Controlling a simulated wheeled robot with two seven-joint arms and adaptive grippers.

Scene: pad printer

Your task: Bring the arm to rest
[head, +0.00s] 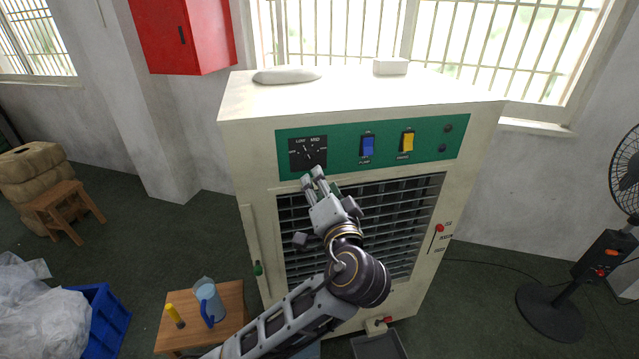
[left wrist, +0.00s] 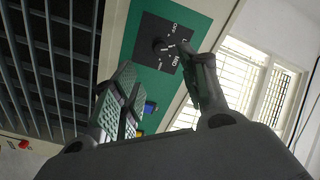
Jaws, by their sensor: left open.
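My left arm (head: 290,315) reaches up in front of a cream cooler cabinet (head: 255,170). My left gripper (head: 312,181) is open and empty, with its fingertips just below the black dial (head: 308,152) on the green panel. In the left wrist view the gripper (left wrist: 165,85) shows its two fingers spread, with the dial (left wrist: 160,44) beyond them. I cannot tell from these views whether a fingertip touches the panel. My right gripper is not in view.
The panel has a blue switch (head: 368,146) and a yellow switch (head: 407,142). A red-knobbed lever (head: 438,228) is at the cabinet's right. A small table (head: 230,298) holds a blue jug (head: 209,302) and a yellow-topped object (head: 174,315). A fan (head: 600,258) stands at right.

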